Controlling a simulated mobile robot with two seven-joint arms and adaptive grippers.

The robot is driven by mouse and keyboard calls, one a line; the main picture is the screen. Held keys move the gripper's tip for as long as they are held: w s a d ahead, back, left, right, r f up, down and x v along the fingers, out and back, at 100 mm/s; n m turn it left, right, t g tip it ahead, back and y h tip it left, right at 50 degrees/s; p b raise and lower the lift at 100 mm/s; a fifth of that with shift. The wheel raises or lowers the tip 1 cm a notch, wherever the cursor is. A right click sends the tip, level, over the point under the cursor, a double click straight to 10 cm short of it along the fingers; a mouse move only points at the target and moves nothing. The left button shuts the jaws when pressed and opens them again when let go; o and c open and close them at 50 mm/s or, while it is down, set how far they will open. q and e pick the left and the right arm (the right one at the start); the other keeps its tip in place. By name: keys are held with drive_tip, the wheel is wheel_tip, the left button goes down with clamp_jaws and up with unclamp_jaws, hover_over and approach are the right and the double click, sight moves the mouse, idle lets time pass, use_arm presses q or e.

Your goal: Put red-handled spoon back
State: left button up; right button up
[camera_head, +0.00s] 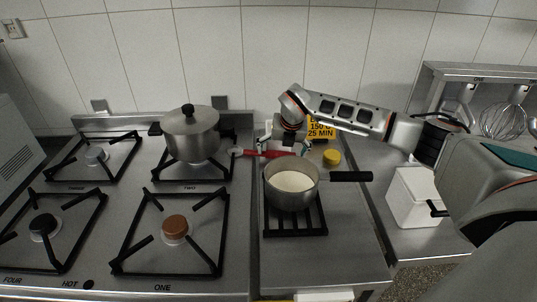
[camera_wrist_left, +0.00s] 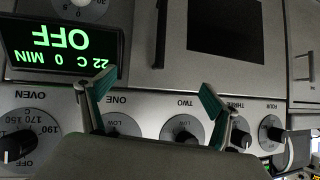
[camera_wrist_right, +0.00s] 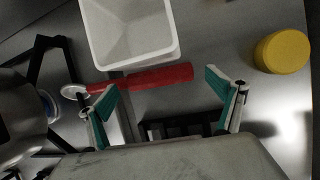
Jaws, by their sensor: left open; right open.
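The red-handled spoon (camera_head: 274,153) lies on the steel surface behind the saucepan (camera_head: 291,200), its bowl end pointing left toward the big pot. In the right wrist view, the spoon's red handle (camera_wrist_right: 158,78) runs across the picture between and beyond my fingertips. My right gripper (camera_head: 290,144) is above the handle, open and empty; its two fingers also show in the right wrist view (camera_wrist_right: 165,86). I cannot tell whether they touch the spoon. A white open container (camera_wrist_right: 130,35) is just beyond the handle. My left gripper (camera_wrist_left: 155,90) is open and empty, facing the oven front.
A lidded pot (camera_head: 190,135) stands on the back burner. The saucepan holds something white, and its black handle points right. A yellow round item (camera_head: 332,157) is right of the spoon. A white box (camera_head: 413,196) stands farther right. The front burners are clear.

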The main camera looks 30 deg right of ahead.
drive_tip(key=c, duration=1.3)
